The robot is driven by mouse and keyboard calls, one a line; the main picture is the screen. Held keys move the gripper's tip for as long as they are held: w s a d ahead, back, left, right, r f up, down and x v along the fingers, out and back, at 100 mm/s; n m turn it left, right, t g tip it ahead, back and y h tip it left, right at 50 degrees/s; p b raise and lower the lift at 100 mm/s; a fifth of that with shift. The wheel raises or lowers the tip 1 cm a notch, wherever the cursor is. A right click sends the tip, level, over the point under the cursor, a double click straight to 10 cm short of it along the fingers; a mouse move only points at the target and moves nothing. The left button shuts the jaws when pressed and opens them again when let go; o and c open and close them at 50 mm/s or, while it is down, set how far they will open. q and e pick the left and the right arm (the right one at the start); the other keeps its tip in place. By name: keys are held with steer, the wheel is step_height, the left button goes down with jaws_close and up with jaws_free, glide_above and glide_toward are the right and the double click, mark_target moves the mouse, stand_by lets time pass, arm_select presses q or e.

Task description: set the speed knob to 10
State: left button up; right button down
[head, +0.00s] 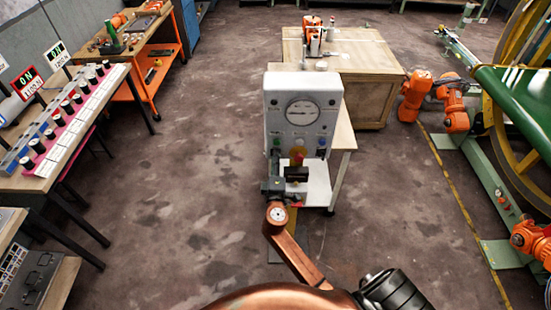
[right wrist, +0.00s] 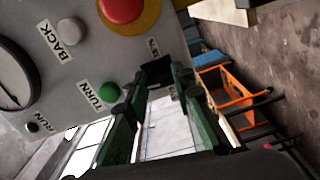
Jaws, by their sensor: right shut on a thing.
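The grey control box (head: 272,112) with a round dial (head: 302,111) stands in the middle of the head view. In the right wrist view a black knob (right wrist: 156,70) on its face sits between the fingertips of my right gripper (right wrist: 154,82), beside a partly hidden label. The gripper is shut on this knob. In the head view my right gripper (head: 288,182) is at the lower front of the box and covers part of it. The knob's setting cannot be read. My left gripper is not in view.
Close to the fingers are a red stop button (right wrist: 122,8) on yellow and a green TURN button (right wrist: 109,95). A white BACK button (right wrist: 71,31) is farther off. Open floor (head: 190,170) lies to the left.

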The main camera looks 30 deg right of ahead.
steer(key=shift+a+n, duration=0.1)
steer(key=shift+n, duration=0.5)
steer(key=c, duration=1.8)
jaws_free()
steer(key=shift+o, duration=0.9)
steer(key=v, duration=1.2)
